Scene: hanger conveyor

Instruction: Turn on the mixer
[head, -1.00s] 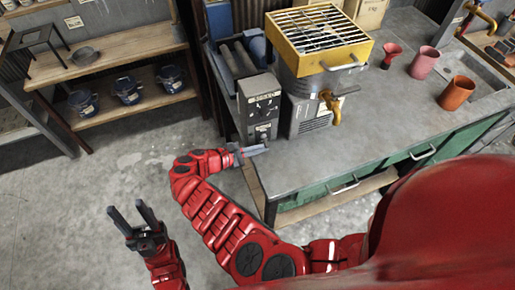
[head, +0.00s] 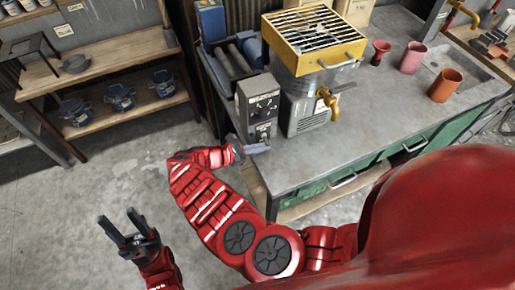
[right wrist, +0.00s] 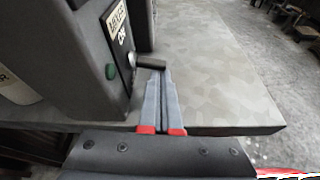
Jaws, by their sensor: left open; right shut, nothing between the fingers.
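The mixer (head: 302,85) is a metal drum with a yellow grate on top and a brass tap, standing on the grey workbench. A grey control box (head: 258,105) stands at its left; I take it to be its switch box. My left gripper (head: 122,222) is open and empty over the floor.
A pink cup (head: 412,57), an orange cup (head: 445,86) and a red cup (head: 380,52) stand on the bench (head: 365,125). Shelves (head: 110,70) with blue buckets are at the left. The floor between is clear.

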